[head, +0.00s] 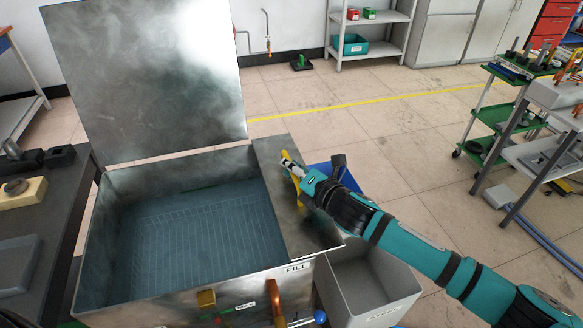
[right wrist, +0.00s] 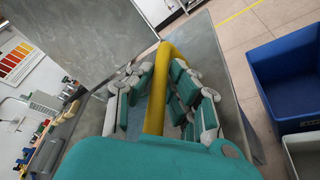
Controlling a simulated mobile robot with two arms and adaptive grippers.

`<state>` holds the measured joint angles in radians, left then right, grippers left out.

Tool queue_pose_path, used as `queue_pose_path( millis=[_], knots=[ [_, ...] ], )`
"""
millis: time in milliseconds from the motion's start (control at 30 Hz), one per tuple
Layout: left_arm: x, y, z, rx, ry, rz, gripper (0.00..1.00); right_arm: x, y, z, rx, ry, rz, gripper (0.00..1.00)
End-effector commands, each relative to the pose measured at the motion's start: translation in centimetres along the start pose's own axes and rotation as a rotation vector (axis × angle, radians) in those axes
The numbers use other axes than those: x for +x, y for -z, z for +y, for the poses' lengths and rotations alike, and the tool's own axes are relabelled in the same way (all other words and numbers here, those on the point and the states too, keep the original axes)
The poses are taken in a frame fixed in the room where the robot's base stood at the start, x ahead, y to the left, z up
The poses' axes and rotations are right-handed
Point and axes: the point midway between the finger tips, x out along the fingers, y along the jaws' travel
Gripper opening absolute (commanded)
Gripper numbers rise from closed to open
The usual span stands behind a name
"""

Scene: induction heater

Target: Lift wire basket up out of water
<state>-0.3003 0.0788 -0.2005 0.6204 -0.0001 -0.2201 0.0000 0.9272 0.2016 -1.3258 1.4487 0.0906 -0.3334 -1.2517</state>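The wire basket (head: 205,235) shows as a pale grid under the bluish water in the open metal tank (head: 190,303). A yellow handle (head: 297,186) stands at the tank's right side, over the metal top plate (head: 312,228); its link to the basket is not visible. My right gripper (head: 293,167) is at this handle. In the right wrist view the yellow handle (right wrist: 158,90) runs between the two fingers, whose tips close in on it from both sides. My left gripper is not in view.
The tank's lid (head: 145,75) stands raised at the back. A grey bin (head: 370,285) and a blue bin (head: 330,176) stand right of the tank. A dark bench (head: 50,225) is at the left. A copper pipe (head: 275,300) and fittings are on the tank's front.

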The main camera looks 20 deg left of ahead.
Motion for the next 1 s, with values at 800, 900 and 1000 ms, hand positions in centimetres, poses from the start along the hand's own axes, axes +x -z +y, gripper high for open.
queue_pose_path(
  millis=[800, 900, 1000],
  knots=[
    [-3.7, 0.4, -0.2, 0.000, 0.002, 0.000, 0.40, -0.9, -2.3, 3.6, -0.003, -0.004, -0.002, 0.00],
    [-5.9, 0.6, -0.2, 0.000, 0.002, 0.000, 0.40, -1.4, -3.6, 5.7, -0.004, -0.006, -0.004, 0.00],
    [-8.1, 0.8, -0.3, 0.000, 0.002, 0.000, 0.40, -1.9, -4.9, 7.8, -0.004, -0.007, -0.005, 0.00]
  ],
)
